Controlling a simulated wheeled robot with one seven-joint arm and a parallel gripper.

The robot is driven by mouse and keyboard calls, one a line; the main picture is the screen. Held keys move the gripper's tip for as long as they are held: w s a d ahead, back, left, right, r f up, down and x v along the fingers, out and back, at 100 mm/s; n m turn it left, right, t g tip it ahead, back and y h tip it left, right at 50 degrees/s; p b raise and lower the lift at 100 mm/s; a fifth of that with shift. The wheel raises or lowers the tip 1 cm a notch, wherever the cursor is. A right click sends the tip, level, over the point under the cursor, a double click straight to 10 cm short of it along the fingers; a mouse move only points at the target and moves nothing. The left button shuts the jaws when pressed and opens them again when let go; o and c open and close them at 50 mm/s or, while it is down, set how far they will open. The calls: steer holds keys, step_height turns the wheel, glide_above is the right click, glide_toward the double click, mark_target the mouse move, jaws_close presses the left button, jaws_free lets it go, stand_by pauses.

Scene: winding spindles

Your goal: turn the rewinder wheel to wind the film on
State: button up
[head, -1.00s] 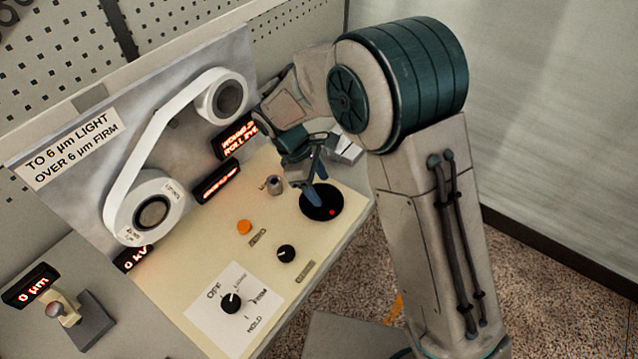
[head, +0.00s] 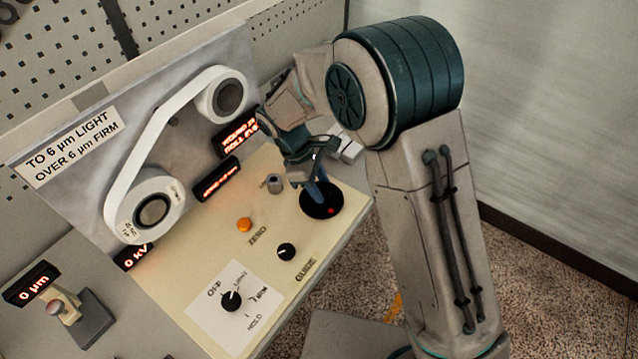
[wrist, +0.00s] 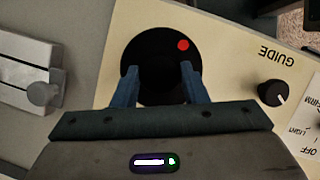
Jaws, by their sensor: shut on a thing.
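The rewinder wheel (head: 335,205) is a black disc with a red dot near its edge, set in the cream panel (head: 215,225). It also shows in the wrist view (wrist: 150,58), with the red dot at its upper right. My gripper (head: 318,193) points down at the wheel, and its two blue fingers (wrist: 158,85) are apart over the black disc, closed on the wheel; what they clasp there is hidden. The white film (head: 140,140) runs between a lower roll (head: 178,210) and an upper roll (head: 206,105) on the upright grey board.
An orange button (head: 244,224), a guide knob (head: 286,252), a selector knob (head: 232,300) and a small metal post (head: 274,184) stand on the panel near the wheel. Lit displays (head: 216,180) line the board's foot. A gauge stand (head: 85,318) is at lower left.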

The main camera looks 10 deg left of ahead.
steer(key=m+g, duration=0.1)
steer(key=m, duration=0.2)
steer(key=m+g, duration=0.1)
steer(key=m, duration=0.2)
steer(key=shift+w+y+b, duration=0.2)
steer(key=shift+y+b, duration=0.15)
steer(key=shift+y, duration=0.05)
steer(key=m+g+y, duration=0.1)
steer(key=m, duration=0.2)
steer(key=m+g, duration=0.1)
steer(key=m, duration=0.3)
steer(key=shift+w+d+y+b, duration=0.1)
steer(key=shift+d+y+b, duration=0.05)
steer(key=shift+y+b, duration=0.25)
steer(key=o, duration=1)
steer(key=shift+c, duration=0.2)
steer(key=shift+r, duration=0.1)
steer(key=b+v, duration=0.1)
steer(key=v, duration=1.2)
steer(key=shift+w+r, duration=0.25)
steer(key=shift+r, duration=0.05)
